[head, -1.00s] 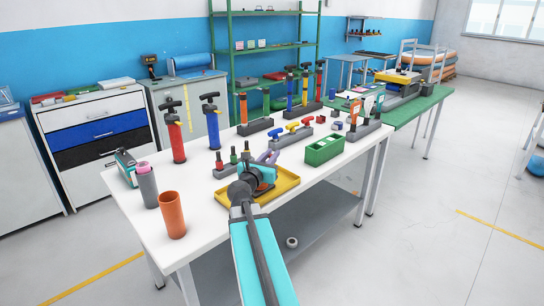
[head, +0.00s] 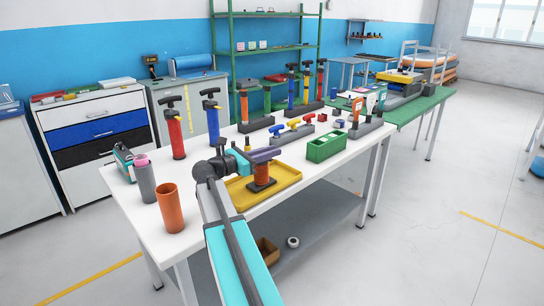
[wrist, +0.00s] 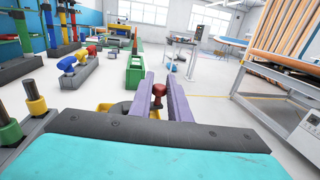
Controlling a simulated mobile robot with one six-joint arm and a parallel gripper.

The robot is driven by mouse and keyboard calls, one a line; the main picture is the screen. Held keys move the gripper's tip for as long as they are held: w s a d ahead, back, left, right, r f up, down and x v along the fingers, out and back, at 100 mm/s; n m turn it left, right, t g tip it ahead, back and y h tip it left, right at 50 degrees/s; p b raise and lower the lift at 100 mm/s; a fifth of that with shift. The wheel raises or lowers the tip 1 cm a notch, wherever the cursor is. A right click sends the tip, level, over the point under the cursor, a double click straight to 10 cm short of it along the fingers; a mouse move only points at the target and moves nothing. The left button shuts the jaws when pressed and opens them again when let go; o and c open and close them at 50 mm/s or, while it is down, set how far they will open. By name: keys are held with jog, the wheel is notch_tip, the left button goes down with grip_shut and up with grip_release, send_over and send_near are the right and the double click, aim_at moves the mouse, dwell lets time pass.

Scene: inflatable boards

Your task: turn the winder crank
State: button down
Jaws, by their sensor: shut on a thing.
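The winder (head: 262,175), an orange spool on a dark base, stands upright in the yellow tray (head: 284,181) on the white table. My gripper (head: 272,153) reaches in from the left above the spool and hides its top. In the wrist view, the crank's dark red knob (wrist: 159,90) sits between the two purple fingers of my gripper (wrist: 160,88), which are shut on it. The crank's arm is mostly hidden by the gripper.
A green box (head: 326,147) stands right of the tray. Red (head: 174,130) and blue (head: 212,118) pumps stand behind my arm. An orange cup (head: 170,208) and a grey cylinder (head: 145,180) are at the left. The table's front edge is close to the tray.

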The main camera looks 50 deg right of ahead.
jog(key=shift+w+a+f+m+g+y+b, duration=0.1)
jog(key=shift+a+m+g+y+b, duration=0.15)
jog(key=shift+m+g+b, duration=0.4)
jog(key=shift+a+m+g+y+b, duration=0.1)
jog(key=shift+m+g+y+b, duration=0.25)
jog(key=shift+g, duration=0.5)
jog(key=shift+a+m+g+b, duration=0.1)
jog(key=shift+m+g+b, duration=0.2)
jog(key=shift+g+b, duration=0.15)
jog(key=shift+a+m+g+y+b, duration=0.35)
jog(key=shift+m+g+y+b, duration=0.5)
jog(key=shift+b, duration=1.35)
jog(key=shift+w+a+m+g+y+b, duration=0.15)
jog(key=shift+m+g+y+b, duration=0.5)
jog(key=shift+b, duration=2.3)
jog(key=shift+s+a+m+g+y+b, duration=0.15)
jog(key=shift+m+g+y+b, duration=0.5)
jog(key=shift+b, duration=2.25)
jog(key=shift+w+a+m+g+y+b, duration=0.15)
jog(key=shift+a+m+g+y+b, duration=0.45)
jog(key=shift+b, duration=2.35)
jog(key=c, duration=1.7)
grip_release()
jog(key=shift+d+n, duration=0.25)
jog(key=shift+d, duration=0.1)
jog(key=shift+o, duration=0.2)
jog(key=shift+r, duration=0.2)
